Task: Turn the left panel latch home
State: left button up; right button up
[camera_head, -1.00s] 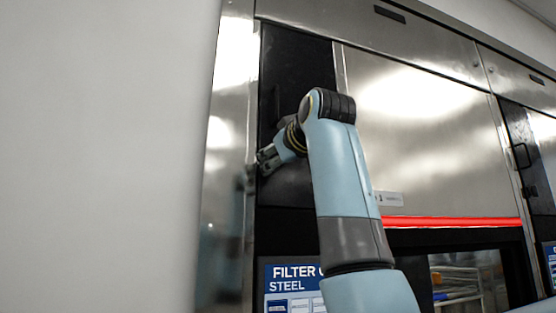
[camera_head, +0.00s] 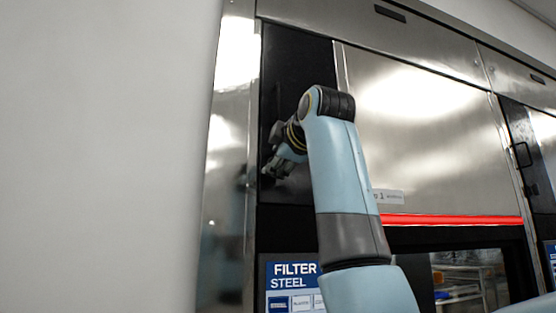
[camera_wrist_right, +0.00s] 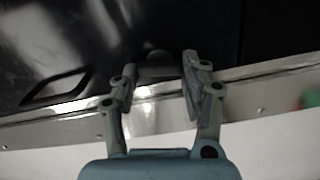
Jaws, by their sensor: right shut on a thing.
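The left panel (camera_head: 292,70) is a dark, upright panel at the left end of the steel-fronted machine. My right gripper (camera_head: 270,170) is at its lower left part, and my right arm covers some of the panel. In the right wrist view, my right gripper (camera_wrist_right: 160,64) has one finger on each side of a small dark latch (camera_wrist_right: 156,72) and is shut on it. The latch is dim and blurred there, so its exact angle cannot be told. In the head view the gripper hides it. My left gripper is in neither view.
A dark handle (camera_wrist_right: 55,89) lies on the panel in the right wrist view. A steel strip (camera_wrist_right: 85,122) runs beside the panel. In the head view, a plain pale wall (camera_head: 100,150) fills the left, and a red bar (camera_head: 455,220) crosses below the steel door.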

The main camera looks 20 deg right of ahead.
jog(key=shift+f+n, duration=0.1)
jog(key=shift+n, duration=1.1)
jog(key=o, duration=1.2)
jog(key=shift+c, duration=0.2)
jog(key=shift+s, duration=0.1)
jog(key=s, duration=1.1)
jog(key=shift+s+d, duration=0.15)
jog(key=shift+s, duration=0.25)
jog(key=shift+f, duration=0.1)
